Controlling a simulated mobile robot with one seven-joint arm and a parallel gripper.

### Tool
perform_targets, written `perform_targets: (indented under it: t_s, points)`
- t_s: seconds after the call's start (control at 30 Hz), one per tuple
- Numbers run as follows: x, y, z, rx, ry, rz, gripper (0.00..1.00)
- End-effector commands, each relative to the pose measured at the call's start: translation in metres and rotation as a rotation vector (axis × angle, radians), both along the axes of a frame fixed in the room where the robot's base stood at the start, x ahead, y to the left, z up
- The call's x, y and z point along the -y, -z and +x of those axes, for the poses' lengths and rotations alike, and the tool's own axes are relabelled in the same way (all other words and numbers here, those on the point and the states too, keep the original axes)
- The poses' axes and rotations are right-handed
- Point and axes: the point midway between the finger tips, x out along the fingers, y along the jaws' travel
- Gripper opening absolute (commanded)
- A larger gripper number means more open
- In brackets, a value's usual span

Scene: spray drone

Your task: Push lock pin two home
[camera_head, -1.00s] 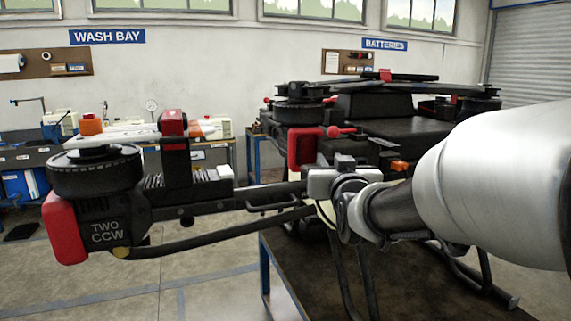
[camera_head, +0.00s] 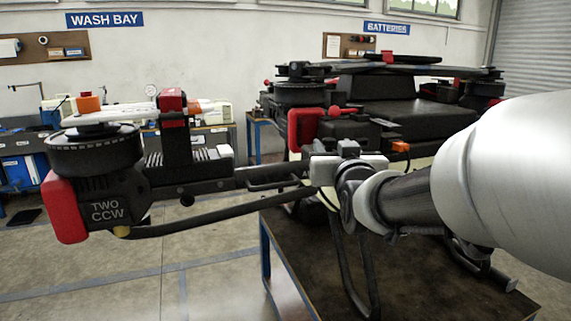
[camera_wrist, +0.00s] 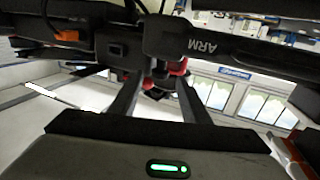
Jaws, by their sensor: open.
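The spray drone's folding arm marked TWO CCW (camera_head: 106,209) reaches left from the drone body (camera_head: 405,115), with a round motor (camera_head: 95,152) at its end. A red-knobbed pin (camera_head: 335,112) stands by the red bracket (camera_head: 305,128) near the arm's root; I cannot tell for sure that it is lock pin two. My gripper (camera_head: 345,168) is at the arm's root, below the red bracket. In the wrist view my gripper (camera_wrist: 157,90) is open, its two dark fingers apart. A red knob (camera_wrist: 148,83) shows between them; contact cannot be told.
The drone rests on a dark-topped table (camera_head: 400,280) with a blue frame. A black hose (camera_head: 215,220) hangs under the arm. The arm label (camera_wrist: 203,47) shows close above my fingers in the wrist view.

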Motion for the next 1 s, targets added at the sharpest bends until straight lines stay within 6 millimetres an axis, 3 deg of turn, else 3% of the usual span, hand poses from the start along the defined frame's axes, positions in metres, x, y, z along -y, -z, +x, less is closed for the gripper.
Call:
perform_targets:
  t_s: [0.3,0.5,0.73,1.0]
  points:
    - [0.0,-0.001,-0.078,0.003,-0.001,-0.001,0.42]
    - [0.0,0.002,-0.117,0.006,-0.001,0.0,0.42]
    - [0.0,0.002,-0.143,0.002,-0.001,0.001,0.42]
    - [0.0,0.001,-0.152,-0.002,-0.001,0.001,0.42]
